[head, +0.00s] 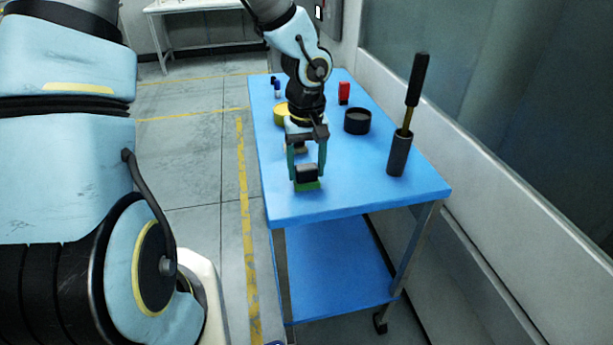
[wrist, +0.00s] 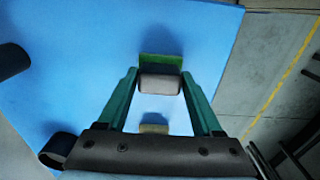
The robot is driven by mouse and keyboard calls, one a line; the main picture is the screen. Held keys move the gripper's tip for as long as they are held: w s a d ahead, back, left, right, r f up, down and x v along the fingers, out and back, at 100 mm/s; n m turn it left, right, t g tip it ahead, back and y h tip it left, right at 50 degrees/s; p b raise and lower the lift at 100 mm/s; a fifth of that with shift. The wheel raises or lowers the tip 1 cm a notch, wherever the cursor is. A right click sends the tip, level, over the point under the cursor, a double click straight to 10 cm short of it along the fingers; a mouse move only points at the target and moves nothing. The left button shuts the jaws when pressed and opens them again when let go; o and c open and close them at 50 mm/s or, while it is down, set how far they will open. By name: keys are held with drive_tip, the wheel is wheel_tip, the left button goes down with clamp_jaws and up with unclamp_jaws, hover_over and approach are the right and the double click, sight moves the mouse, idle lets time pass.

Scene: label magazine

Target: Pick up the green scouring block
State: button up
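The green scouring block (head: 308,185) is on or just above the blue cart top, near its front left part. Its lower part is green and its upper part dark. In the wrist view the block (wrist: 160,83) shows a greyish face with a green strip along its far edge. My gripper (head: 306,176) points down, with a teal finger on each side of the block. In the wrist view the fingertips (wrist: 160,73) come right up to the block's two sides. I cannot tell whether they press on it or leave a small gap.
The blue cart (head: 345,207) also holds a yellow round thing (head: 279,112), a small pale item (wrist: 154,128) behind the block, a dark round container (head: 357,121), a red item (head: 344,93) and a dark holder (head: 398,154) with a tall black-handled tool. A wall stands to the right.

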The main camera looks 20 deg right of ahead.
sight(307, 166)
drive_tip(key=c, duration=0.9)
drive_tip(key=shift+r, duration=0.1)
drive_tip(key=shift+c, duration=0.2)
wheel_tip(307, 166, up, 10)
drive_tip(key=shift+f, duration=0.1)
drive_tip(key=o, duration=0.8)
drive_tip(key=c, duration=0.6)
